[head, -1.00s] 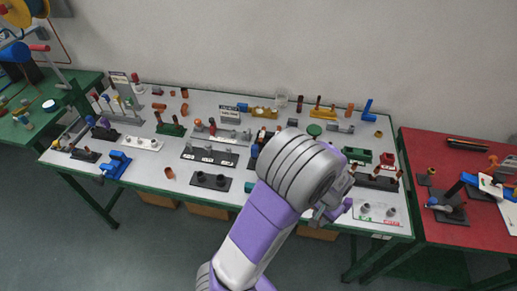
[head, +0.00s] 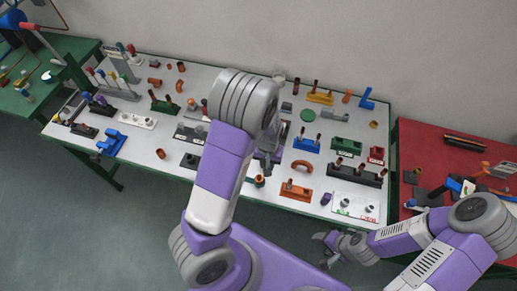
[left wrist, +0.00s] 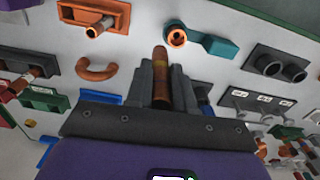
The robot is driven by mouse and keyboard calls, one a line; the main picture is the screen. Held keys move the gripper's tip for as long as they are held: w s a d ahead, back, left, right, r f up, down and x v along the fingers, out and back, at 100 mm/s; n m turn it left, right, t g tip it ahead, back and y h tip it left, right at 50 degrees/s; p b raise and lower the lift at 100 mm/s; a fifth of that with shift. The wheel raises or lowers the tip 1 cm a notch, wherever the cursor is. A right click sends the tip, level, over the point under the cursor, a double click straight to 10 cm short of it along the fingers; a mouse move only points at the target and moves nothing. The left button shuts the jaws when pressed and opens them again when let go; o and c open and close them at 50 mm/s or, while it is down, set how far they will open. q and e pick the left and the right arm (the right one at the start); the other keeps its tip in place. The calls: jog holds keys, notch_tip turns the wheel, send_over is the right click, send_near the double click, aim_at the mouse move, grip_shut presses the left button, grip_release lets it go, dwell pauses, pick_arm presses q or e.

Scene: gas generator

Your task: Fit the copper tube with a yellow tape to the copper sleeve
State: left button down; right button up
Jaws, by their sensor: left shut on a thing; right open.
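My left gripper (left wrist: 161,86) is shut on a copper tube with a yellow tape (left wrist: 161,72). The tube stands up between the fingers, its bare copper end past the fingertips and the yellow band between them. An orange-copper ring, seemingly the copper sleeve (left wrist: 174,38), sits at the end of a teal holder (left wrist: 213,45) just beyond the tube tip, apart from it. In the head view my left gripper (head: 267,165) is over the table's front middle, partly hidden by its own arm; the teal holder (head: 259,182) is close below it. My right gripper (head: 331,246) is open and empty in front of the table.
An orange block with copper pieces (head: 295,195) and an orange curved pipe (head: 299,166) lie right of my left gripper. A red table (head: 408,150) stands at the right.

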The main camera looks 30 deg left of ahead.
pick_arm(q)
jog(key=a+r+n+p, duration=0.1)
jog(key=p, duration=0.2)
jog(key=s+a+r+n+p, duration=0.1)
jog(key=r+p, duration=0.1)
jog(key=p, duration=0.1)
jog(key=shift+s+a+n, duration=0.2)
jog(key=shift+s+n, duration=0.1)
pick_arm(e)
notch_tip(320, 180, up, 8)
jog(key=shift+w+f, duration=0.15)
pick_arm(q)
notch_tip(320, 180, down, 6)
jog(key=b, duration=0.5)
pick_arm(e)
jog(key=shift+f, duration=2.55)
pick_arm(q)
jog(key=shift+f+b, duration=1.4)
jog(key=shift+f, duration=0.15)
pick_arm(e)
jog(key=shift+f, duration=1.3)
pick_arm(q)
jog(key=c, duration=0.9)
grip_release()
jog(key=shift+r, duration=0.1)
